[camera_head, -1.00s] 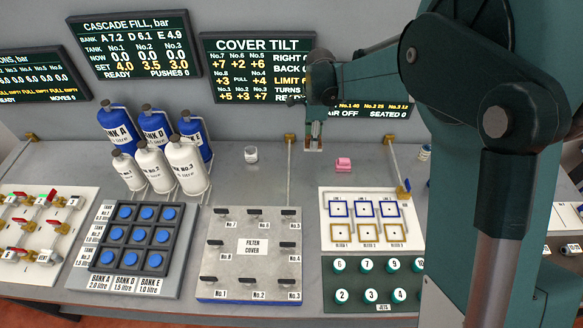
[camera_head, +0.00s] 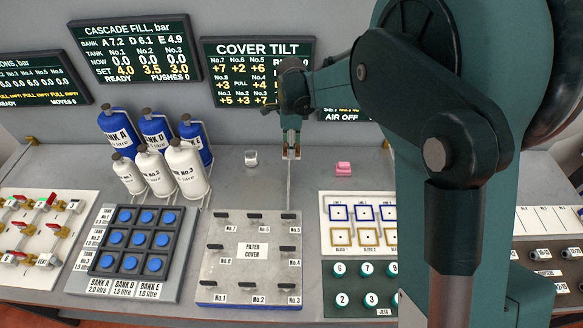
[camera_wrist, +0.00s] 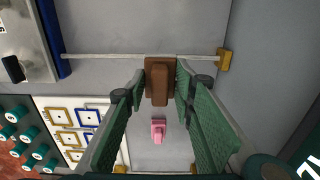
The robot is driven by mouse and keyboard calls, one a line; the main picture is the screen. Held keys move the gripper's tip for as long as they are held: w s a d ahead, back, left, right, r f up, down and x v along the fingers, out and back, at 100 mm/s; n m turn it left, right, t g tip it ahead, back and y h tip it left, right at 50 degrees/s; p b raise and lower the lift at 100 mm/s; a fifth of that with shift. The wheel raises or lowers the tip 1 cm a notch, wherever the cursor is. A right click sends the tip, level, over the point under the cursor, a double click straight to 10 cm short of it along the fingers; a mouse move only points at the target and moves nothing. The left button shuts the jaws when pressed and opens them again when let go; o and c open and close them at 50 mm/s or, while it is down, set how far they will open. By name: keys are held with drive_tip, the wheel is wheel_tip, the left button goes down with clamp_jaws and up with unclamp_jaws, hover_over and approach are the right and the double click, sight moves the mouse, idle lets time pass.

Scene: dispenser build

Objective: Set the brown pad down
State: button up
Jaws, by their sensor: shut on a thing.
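My gripper (camera_head: 291,152) is shut on the brown pad (camera_wrist: 159,82). In the head view the pad is small, at the fingertips, over the grey bench near the back wall. A thin pale rail (camera_wrist: 110,57) runs behind the pad in the wrist view. I cannot tell whether the pad touches the bench or the rail.
A pink block (camera_head: 343,168) lies on the bench to the right of my gripper. The filter cover plate (camera_head: 235,272) and the white block board (camera_head: 328,238) lie in front. Bare bench surrounds the pink block.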

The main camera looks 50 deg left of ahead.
drive_tip(key=shift+f, duration=2.75)
drive_tip(key=shift+f, duration=1.9)
drive_tip(key=shift+f, duration=0.1)
drive_tip(key=o, duration=0.9)
wheel_tip(320, 180, up, 12)
drive_tip(key=shift+r, duration=0.15)
